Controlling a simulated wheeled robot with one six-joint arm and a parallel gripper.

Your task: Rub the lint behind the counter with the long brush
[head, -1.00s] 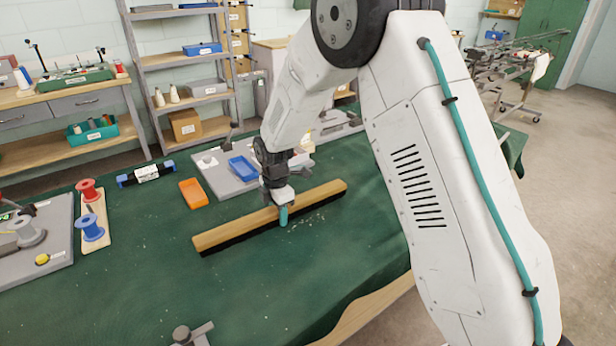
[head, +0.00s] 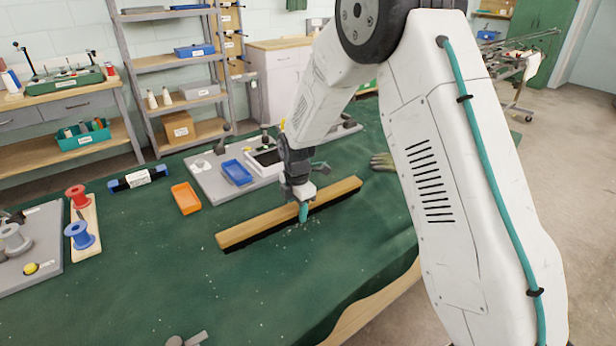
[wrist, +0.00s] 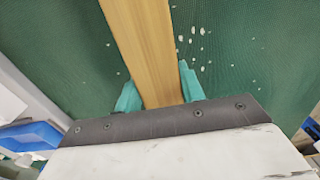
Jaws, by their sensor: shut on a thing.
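The long brush (head: 265,223) has a pale wooden back and dark bristles facing down. My gripper (head: 303,210) is shut across its middle; the wrist view shows a teal finger on each side of the wooden back (wrist: 148,40). The brush lies low over the green cloth; I cannot tell whether the bristles touch it. White lint specks (wrist: 193,38) lie close beside the brush in the wrist view, and more specks are scattered on the cloth. A dark blue device with a white face (head: 140,179), possibly the counter, stands at the table's back left.
An orange tray (head: 186,198) lies left of the brush. A grey board (head: 205,177) with a blue tray (head: 236,172) is behind it. Red and blue spools (head: 78,233) stand at the left. A glove (head: 383,161) lies at the right. The front cloth is mostly clear.

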